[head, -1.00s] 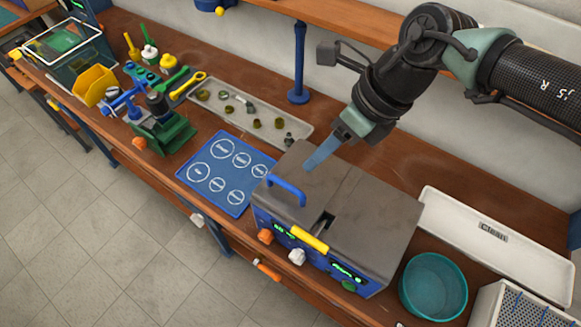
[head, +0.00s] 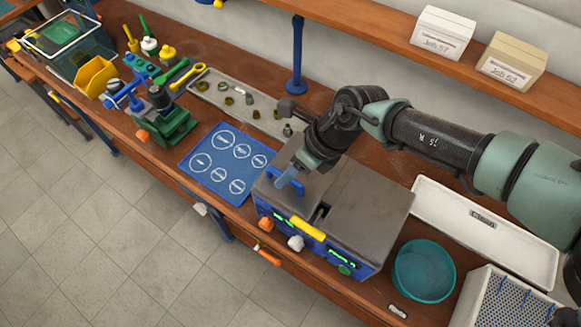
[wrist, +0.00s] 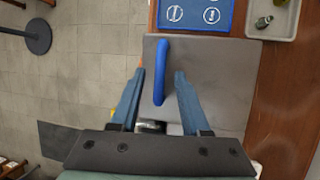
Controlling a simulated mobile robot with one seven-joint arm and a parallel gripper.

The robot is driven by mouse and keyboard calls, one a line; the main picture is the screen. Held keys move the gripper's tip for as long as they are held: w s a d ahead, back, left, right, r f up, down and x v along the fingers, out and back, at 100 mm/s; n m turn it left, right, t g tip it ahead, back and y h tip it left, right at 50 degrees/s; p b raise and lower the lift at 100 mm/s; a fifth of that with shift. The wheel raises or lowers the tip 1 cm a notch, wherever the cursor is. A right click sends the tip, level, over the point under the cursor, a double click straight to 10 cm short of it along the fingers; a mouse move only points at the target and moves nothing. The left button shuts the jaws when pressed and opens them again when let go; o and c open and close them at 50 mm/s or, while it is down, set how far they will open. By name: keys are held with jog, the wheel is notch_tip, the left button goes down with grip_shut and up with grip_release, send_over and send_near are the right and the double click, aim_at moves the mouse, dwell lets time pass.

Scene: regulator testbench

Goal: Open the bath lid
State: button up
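The bath is a blue box (head: 330,258) with a flat grey top on the bench. Its left lid (head: 308,203) lies flat and shut, and it also fills the middle of the wrist view (wrist: 222,78). A blue arched handle (wrist: 161,68) stands on this lid near its front left side. My gripper (head: 290,177) points down at the handle in the head view and partly covers it. In the wrist view my gripper (wrist: 160,74) is open, with one blue finger on each side of the handle and a gap to both.
A yellow handle (head: 308,229) sits at the front of the box top, above knobs and green displays. A teal bowl (head: 423,272) and a white tray (head: 480,232) stand to the right. A blue mat (head: 222,162) lies to the left.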

grip_shut()
dwell(1.2)
